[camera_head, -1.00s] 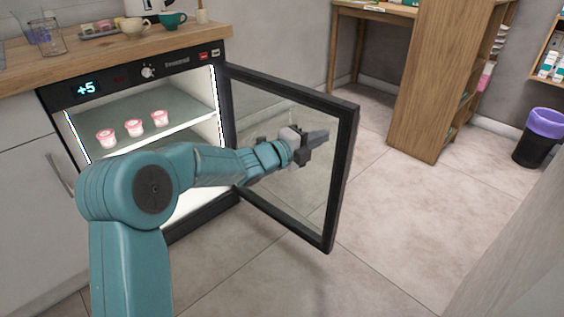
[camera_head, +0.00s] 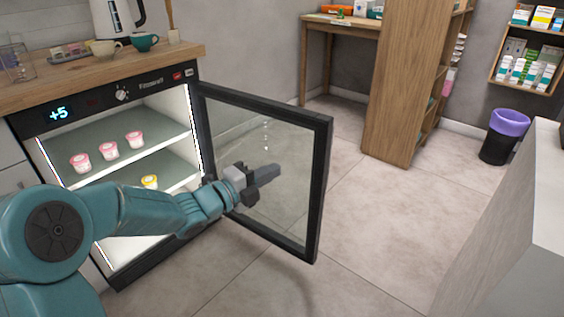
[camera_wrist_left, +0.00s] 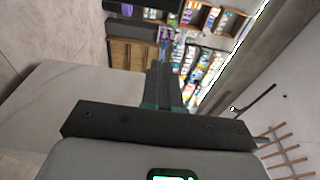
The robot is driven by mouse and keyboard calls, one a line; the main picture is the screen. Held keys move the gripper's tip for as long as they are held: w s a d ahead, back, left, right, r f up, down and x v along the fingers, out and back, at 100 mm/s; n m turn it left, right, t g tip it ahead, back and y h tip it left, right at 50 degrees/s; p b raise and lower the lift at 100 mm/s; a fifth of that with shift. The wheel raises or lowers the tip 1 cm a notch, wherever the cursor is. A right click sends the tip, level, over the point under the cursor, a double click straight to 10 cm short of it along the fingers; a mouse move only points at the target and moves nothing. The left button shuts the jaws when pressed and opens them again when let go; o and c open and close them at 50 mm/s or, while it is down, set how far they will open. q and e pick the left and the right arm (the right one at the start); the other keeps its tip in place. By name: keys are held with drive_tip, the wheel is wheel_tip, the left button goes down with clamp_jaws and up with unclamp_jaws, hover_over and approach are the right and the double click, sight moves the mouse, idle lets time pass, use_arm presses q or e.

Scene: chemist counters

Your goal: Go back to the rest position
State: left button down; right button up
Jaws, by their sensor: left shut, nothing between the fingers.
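My left gripper (camera_head: 268,173) is shut and empty. In the head view it lies in front of the open glass door of the small fridge, with the door's glass (camera_head: 285,135) behind it; I cannot tell whether it touches. In the left wrist view my gripper (camera_wrist_left: 156,68) shows as closed fingers pointing away over the room. The fridge door (camera_head: 322,190) stands wide open to the right of the lit fridge (camera_head: 165,135). My right gripper is not in view.
Pink cups (camera_head: 109,151) stand on the fridge's upper shelf and a yellow one (camera_head: 149,181) below. A wooden counter (camera_head: 120,70) with teacups is above. A wooden shelf unit (camera_head: 400,90), a purple-lined bin (camera_head: 503,137) and a pale counter (camera_head: 510,240) stand right. The middle floor is clear.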

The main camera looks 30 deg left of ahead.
use_arm(q)
drive_tip(key=d+f+n+g+h, duration=0.1)
drive_tip(key=d+f+g, duration=0.1)
drive_tip(key=d+f, duration=0.45)
drive_tip(key=d+f+n+g, duration=0.2)
drive_tip(key=d+f, duration=0.2)
drive_tip(key=f, duration=0.5)
drive_tip(key=s+d+f+n+g+y, duration=0.1)
drive_tip(key=s+d+f+n+g, duration=0.3)
drive_tip(key=f, duration=0.4)
drive_tip(key=s+d+f+n+g+y, duration=0.1)
drive_tip(key=s+d+f+n, duration=0.1)
drive_tip(key=s+f+n, duration=0.5)
drive_tip(key=s+f+n+g+y, duration=0.2)
drive_tip(key=s+f+n+g, duration=0.65)
drive_tip(key=s, duration=0.65)
wheel_tip(320, 180, up, 31)
drive_tip(key=s+d+n+t+p, duration=0.1)
drive_tip(key=p, duration=3.2)
drive_tip(key=shift+s+d+r+n+h, duration=0.15)
drive_tip(key=shift+s+d+n+h, duration=0.1)
drive_tip(key=shift+d+n+h, duration=0.1)
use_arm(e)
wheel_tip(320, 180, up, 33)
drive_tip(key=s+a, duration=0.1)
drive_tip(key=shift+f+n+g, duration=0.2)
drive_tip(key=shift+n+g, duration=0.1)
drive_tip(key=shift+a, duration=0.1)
